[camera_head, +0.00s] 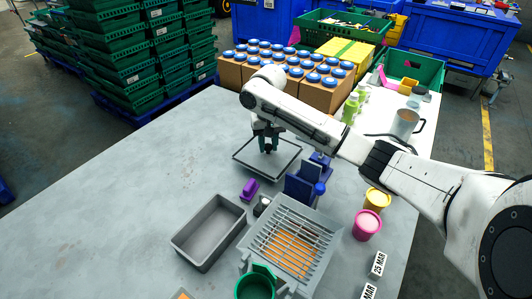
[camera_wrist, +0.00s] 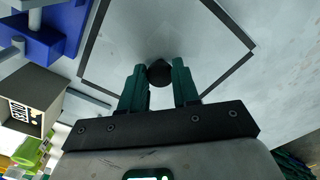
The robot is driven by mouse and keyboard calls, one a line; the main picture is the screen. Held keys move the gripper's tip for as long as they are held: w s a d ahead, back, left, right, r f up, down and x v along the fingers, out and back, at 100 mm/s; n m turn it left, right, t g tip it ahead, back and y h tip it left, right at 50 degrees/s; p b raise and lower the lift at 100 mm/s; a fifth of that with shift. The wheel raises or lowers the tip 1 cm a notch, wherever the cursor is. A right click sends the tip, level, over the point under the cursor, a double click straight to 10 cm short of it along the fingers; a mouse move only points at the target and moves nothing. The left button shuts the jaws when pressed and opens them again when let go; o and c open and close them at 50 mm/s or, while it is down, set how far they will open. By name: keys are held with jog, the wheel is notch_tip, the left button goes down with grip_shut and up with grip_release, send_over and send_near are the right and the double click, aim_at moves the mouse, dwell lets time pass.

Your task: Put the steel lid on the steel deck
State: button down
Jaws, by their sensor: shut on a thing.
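The steel lid (camera_head: 283,157) is a flat grey square with a dark rim and a black knob at its centre. My gripper (camera_head: 268,148) points down over it, shut on the knob. The wrist view shows the black knob of the lid (camera_wrist: 160,30) between the two green fingertips of my gripper (camera_wrist: 160,76). The lid is level over the grey steel-looking deck (camera_head: 130,170), the broad worktop. I cannot tell whether it touches the deck or hangs just above it.
A blue fixture (camera_head: 302,188) and a purple block (camera_head: 250,188) stand close in front of the lid. A grey bin (camera_head: 186,238) and a slatted grate (camera_head: 322,238) are nearer. Boxes with blue-capped jars (camera_head: 325,97) stand behind. The worktop's left side is clear.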

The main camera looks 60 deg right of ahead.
aim_at(268, 146)
jog(key=shift+f, duration=1.9)
jog(key=shift+f, duration=0.1)
jog(key=c, duration=0.8)
grip_release()
notch_tip(268, 146, up, 12)
jog(key=shift+r, duration=0.1)
